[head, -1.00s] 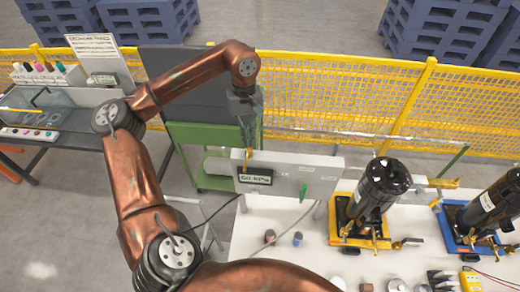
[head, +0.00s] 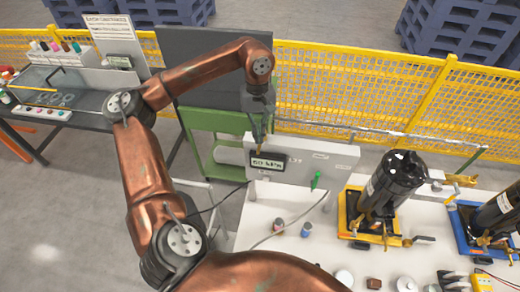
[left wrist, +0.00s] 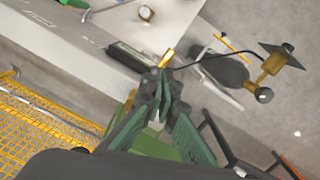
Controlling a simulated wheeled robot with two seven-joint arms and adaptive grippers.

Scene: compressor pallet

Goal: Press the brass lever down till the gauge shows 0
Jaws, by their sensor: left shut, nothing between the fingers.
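The gauge (head: 267,162) on the front of the long grey box (head: 325,152) reads 60 kPa in the head view. The brass lever (head: 259,150) shows just above the gauge, partly hidden by my left gripper (head: 261,141). In the left wrist view the brass lever (left wrist: 166,58) lies just past the tips of my left gripper (left wrist: 160,84), beside the dark gauge housing (left wrist: 130,54). My left gripper is shut and empty, pointing down at the lever. I cannot tell whether it touches the lever. My right gripper is not in view.
A green handle (head: 315,180) stands out from the box's front, right of the gauge. Small parts lie near the front. A yellow mesh fence (head: 340,95) runs behind.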

